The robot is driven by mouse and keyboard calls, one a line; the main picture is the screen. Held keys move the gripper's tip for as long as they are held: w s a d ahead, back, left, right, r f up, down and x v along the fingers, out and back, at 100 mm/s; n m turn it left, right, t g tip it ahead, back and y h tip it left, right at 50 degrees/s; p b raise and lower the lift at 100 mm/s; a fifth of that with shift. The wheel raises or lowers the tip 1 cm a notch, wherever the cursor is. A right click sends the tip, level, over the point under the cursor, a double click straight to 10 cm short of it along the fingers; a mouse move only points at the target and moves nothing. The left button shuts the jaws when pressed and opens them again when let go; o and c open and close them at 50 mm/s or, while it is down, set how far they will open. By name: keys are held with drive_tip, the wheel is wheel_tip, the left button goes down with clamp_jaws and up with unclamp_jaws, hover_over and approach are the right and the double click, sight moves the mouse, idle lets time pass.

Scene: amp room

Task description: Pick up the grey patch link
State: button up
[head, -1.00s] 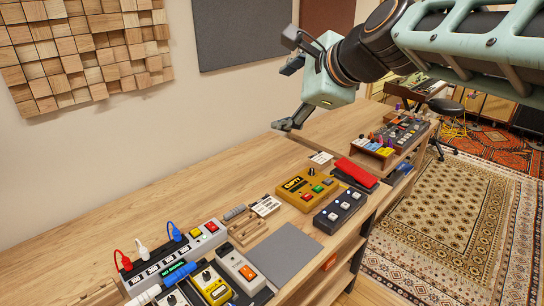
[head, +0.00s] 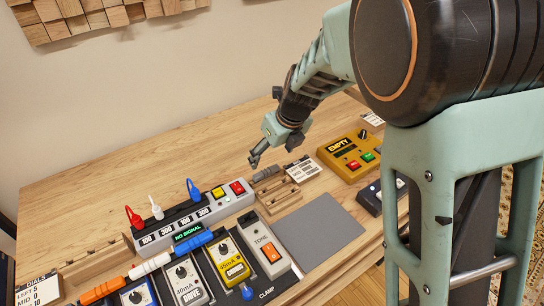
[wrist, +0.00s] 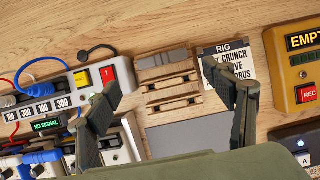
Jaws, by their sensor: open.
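The grey patch link (head: 266,173) lies in the back slot of a small wooden rack (head: 286,199), beside the power strip. In the wrist view the grey link (wrist: 163,58) lies across the top of the rack (wrist: 148,97), ahead of and between my fingertips. My gripper (head: 258,158) is above the rack's back end, pointing down and tilted. In the wrist view my gripper (wrist: 164,80) has its two fingers wide apart with nothing between them. I cannot tell the exact height of the fingertips above the link.
A power strip (head: 160,237) with coloured plugs stands left of the rack. Pedals on a board, with blue, white and orange links (head: 102,291), lie in front. A grey mat (head: 320,232), a RIG card (head: 303,169) and a yellow EMPTY box (head: 345,158) are to the right. The back left desk is bare.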

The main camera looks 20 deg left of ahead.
sight(267, 171)
drive_tip(key=x, duration=0.6)
drive_tip(key=b+x, duration=0.1)
drive_tip(key=x, duration=0.2)
drive_tip(key=shift+d+f, duration=0.15)
drive_tip(key=shift+f, duration=0.3)
drive_tip(key=shift+w, duration=0.1)
drive_tip(key=c, duration=0.9)
